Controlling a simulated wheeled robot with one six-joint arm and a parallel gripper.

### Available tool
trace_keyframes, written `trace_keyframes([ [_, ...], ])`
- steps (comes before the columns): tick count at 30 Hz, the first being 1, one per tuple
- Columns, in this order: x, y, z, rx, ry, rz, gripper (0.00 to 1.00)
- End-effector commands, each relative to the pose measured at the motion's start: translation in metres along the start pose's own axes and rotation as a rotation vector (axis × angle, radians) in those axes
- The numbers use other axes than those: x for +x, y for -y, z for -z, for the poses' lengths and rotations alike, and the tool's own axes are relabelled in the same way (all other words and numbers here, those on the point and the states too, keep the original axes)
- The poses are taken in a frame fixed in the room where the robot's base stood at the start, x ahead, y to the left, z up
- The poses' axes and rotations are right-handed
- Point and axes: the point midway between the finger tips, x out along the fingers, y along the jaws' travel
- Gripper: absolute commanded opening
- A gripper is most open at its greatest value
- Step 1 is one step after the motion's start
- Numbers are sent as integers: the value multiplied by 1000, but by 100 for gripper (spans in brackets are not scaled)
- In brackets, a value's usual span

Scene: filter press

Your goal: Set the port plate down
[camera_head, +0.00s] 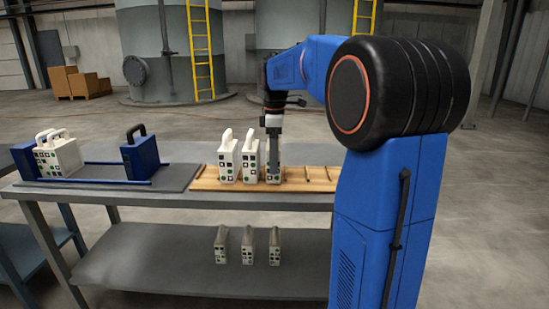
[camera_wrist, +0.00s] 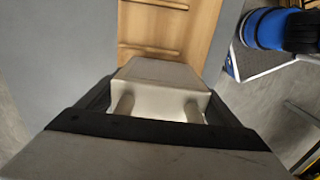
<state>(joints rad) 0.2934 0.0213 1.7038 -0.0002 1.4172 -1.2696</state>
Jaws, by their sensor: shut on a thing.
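My gripper (camera_head: 273,140) points down over the wooden rack (camera_head: 215,184) on the table and is shut on the port plate (camera_head: 273,176). The plate is whitish with dark square marks and green dots on its face. It is upright at the rack, third from the left in a row. Whether its base rests fully in a slot I cannot tell.
A filter press with blue end blocks (camera_head: 142,155), blue rails and whitish plates (camera_head: 58,155) stands at the table's left. Bare slots (camera_head: 310,174) show on the rack to the right. Several plates (camera_head: 248,246) stand on the lower shelf. My blue arm hides the table's right end.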

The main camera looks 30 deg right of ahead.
Motion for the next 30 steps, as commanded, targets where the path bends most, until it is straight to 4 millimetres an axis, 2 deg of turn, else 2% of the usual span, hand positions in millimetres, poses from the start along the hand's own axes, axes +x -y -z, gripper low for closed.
trace_keyframes([
  [11, 4, 0, 0, 0, 0, -1, 52],
  [12, 5, 0, 0, 0, 0, -1, 88],
  [14, 5, 0, 0, 0, 0, -1, 100],
  [23, 2, 0, 0, 0, 0, -2, 100],
  [26, -7, 0, 0, 0, -1, -2, 100],
  [30, -29, 0, 0, 0, -1, -4, 100],
])
